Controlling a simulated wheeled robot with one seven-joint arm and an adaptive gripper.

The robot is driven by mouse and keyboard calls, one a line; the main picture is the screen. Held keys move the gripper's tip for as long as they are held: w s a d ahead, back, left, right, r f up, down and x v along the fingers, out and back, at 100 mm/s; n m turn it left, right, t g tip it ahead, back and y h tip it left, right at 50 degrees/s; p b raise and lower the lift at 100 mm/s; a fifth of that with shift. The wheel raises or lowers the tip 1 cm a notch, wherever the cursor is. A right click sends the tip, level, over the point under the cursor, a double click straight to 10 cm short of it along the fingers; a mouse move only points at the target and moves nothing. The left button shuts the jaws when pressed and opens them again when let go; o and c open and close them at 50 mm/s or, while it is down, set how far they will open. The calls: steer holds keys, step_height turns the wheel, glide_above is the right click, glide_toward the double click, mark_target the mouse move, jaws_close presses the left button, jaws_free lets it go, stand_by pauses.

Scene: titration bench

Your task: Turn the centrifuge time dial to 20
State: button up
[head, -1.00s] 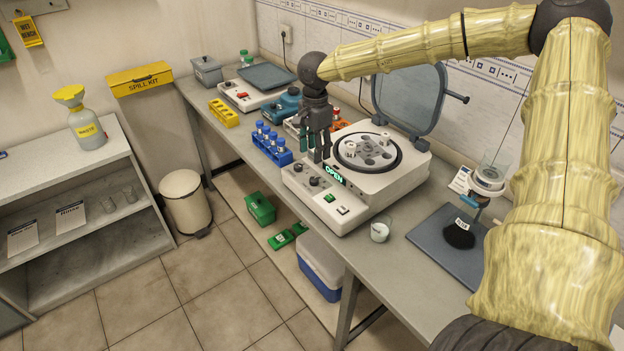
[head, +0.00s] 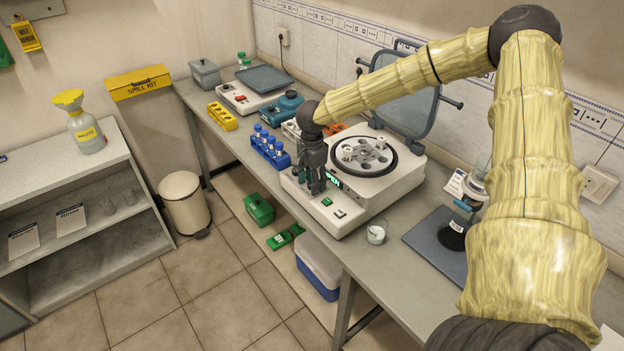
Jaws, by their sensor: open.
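The centrifuge (head: 378,196) is a white box on the bench with its lid (head: 408,95) raised and its round rotor (head: 368,153) exposed. My gripper (head: 316,190) points down at the front control panel of the centrifuge, fingers open. It covers the dials, so the time dial and its setting are hidden from view. Part of the green lit display (head: 336,182) shows just right of the fingers. I cannot tell whether the fingers touch a dial.
A blue tube rack (head: 270,149) stands left of the centrifuge, with a yellow rack (head: 222,117) farther back. A small beaker (head: 376,234) stands at its right front corner. A dark blue board with a stand (head: 432,246) lies to the right.

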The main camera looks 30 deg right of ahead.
jaws_close()
stand_by(0.3)
steer(key=shift+m, duration=0.3)
steer(key=m+p, duration=0.1)
steer(key=m, duration=0.2)
steer(key=m+p, duration=0.1)
steer(key=m, duration=0.4)
steer(key=shift+m, duration=0.4)
steer(key=m, duration=0.4)
steer(key=shift+m, duration=0.3)
steer(key=shift+w+m, duration=0.1)
steer(key=shift+m, duration=1.9)
